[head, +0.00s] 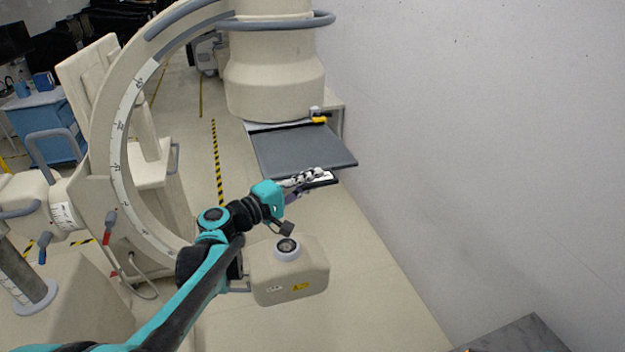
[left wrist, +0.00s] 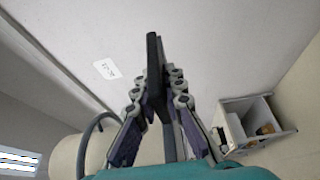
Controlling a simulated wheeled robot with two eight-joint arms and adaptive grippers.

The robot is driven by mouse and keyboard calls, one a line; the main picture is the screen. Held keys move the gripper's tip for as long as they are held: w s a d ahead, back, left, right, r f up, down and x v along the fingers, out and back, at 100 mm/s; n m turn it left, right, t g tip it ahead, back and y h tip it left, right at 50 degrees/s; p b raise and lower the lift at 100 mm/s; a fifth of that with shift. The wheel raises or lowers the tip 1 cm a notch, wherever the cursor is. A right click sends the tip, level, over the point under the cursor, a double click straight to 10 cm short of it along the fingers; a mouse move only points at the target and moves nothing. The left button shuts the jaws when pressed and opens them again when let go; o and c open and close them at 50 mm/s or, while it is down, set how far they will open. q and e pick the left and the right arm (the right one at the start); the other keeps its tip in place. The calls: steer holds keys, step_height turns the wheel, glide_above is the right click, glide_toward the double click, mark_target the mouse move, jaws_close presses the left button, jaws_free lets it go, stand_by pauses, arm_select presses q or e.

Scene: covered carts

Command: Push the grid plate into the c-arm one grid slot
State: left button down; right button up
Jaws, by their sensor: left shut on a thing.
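The grid plate (head: 305,148) is a flat dark grey panel in the head view. It sticks out from below the cream c-arm head (head: 275,80), and its far edge meets the light slot frame under that head. My left gripper (head: 318,177) is at the plate's near edge, by its right corner. In the left wrist view the plate (left wrist: 154,65) shows edge-on as a dark strip, and my left gripper (left wrist: 160,90) is shut on it from both sides. How far the plate sits inside the slot is hidden by the head. My right gripper is not in view.
The big c-arm arc (head: 125,130) curves on the left. A cream tube housing (head: 290,275) sits below my left arm. A bare wall (head: 480,130) runs close on the right. A small yellow part (head: 319,120) is by the plate's far right corner. A grey box corner (head: 515,335) stands bottom right.

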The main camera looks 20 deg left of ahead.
mark_target(291, 139)
arm_select(q)
steer(key=shift+w+a+b, duration=0.2)
steer(key=shift+w+a, duration=0.35)
steer(key=shift+w, duration=0.25)
steer(key=shift+w+a+b, duration=0.2)
steer(key=shift+w+a, duration=0.3)
steer(key=shift+w, duration=0.25)
steer(key=shift+w+a+b, duration=0.2)
steer(key=shift+w+a, duration=0.35)
steer(key=shift+w, duration=0.25)
steer(key=shift+w+a+b, duration=0.1)
steer(key=shift+w+a, duration=0.4)
steer(key=shift+w, duration=0.25)
steer(key=shift+w+a+b, duration=0.15)
steer(key=shift+w+a, duration=0.4)
steer(key=shift+w, duration=0.25)
steer(key=shift+w+a+b, duration=0.1)
steer(key=shift+w+a, duration=0.4)
steer(key=shift+w, duration=0.25)
steer(key=shift+w+a, duration=0.8)
steer(key=shift+w, duration=0.4)
steer(key=shift+w+a, duration=0.8)
steer(key=shift+w, duration=0.35)
steer(key=shift+w+a, duration=0.8)
steer(key=shift+w, duration=0.4)
